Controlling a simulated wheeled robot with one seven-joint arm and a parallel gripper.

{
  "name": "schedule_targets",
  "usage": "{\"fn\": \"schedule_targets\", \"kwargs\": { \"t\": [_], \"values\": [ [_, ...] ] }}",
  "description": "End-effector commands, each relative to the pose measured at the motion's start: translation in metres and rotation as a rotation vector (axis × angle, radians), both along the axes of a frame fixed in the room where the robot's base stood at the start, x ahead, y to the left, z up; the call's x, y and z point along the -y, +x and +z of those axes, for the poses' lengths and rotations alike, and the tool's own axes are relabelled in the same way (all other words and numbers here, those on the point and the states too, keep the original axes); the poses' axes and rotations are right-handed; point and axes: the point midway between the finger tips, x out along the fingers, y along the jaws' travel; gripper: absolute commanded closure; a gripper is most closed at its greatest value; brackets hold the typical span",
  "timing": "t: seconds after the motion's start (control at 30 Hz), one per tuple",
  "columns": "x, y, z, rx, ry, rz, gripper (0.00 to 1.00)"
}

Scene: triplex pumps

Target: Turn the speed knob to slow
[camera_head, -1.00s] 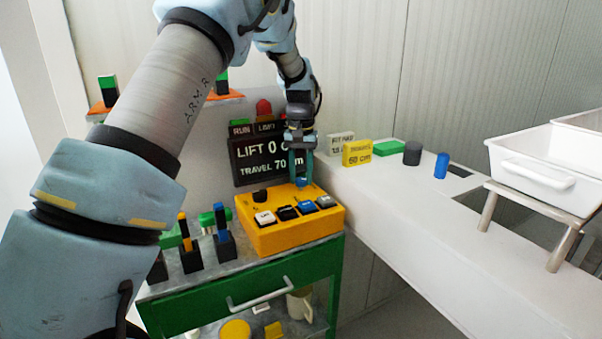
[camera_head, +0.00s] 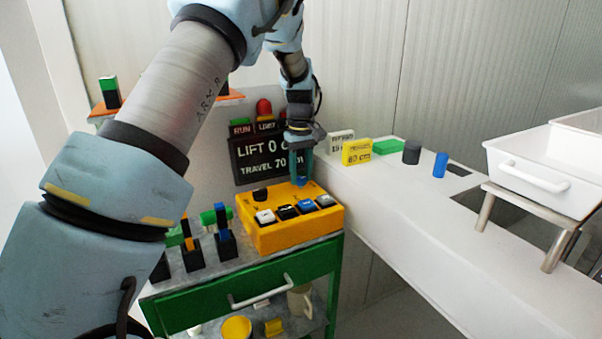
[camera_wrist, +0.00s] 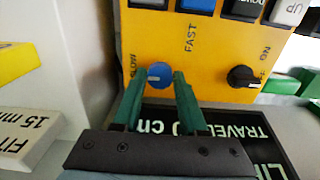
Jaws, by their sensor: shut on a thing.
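The yellow control box (camera_head: 275,233) stands on the green cart, and it also shows in the wrist view (camera_wrist: 215,65). The blue speed knob (camera_wrist: 158,75) is on its face, between the printed words SLOW and FAST. The knob's pale mark points left, towards the SLOW side. My gripper (camera_wrist: 159,80) has its green fingers on either side of the knob and is shut on it. In the head view my gripper (camera_head: 300,178) points down at the back of the box and mostly hides the knob.
A black knob (camera_wrist: 243,77) marked ON sits on the same box, with several push buttons (camera_head: 287,212) beside it. A dark display (camera_head: 262,155) stands close behind. A white bench with small blocks (camera_head: 357,151) lies to the right.

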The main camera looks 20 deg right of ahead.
Motion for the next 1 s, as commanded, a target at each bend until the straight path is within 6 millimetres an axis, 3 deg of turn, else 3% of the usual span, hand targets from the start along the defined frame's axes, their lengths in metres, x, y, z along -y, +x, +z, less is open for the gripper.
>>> {"fn": "schedule_targets", "kwargs": {
  "t": [0.47,0.5,0.77,1.0],
  "values": [
    [0.0005,0.0004,0.0006,0.002,-0.002,0.017,1.0],
    [0.0005,0.0004,0.0006,0.002,-0.002,0.016,0.57],
    [0.0002,0.0002,0.0003,0.001,-0.001,0.016,0.28],
    [0.0002,0.0002,0.0005,0.001,-0.001,0.015,0.28]
  ]
}}
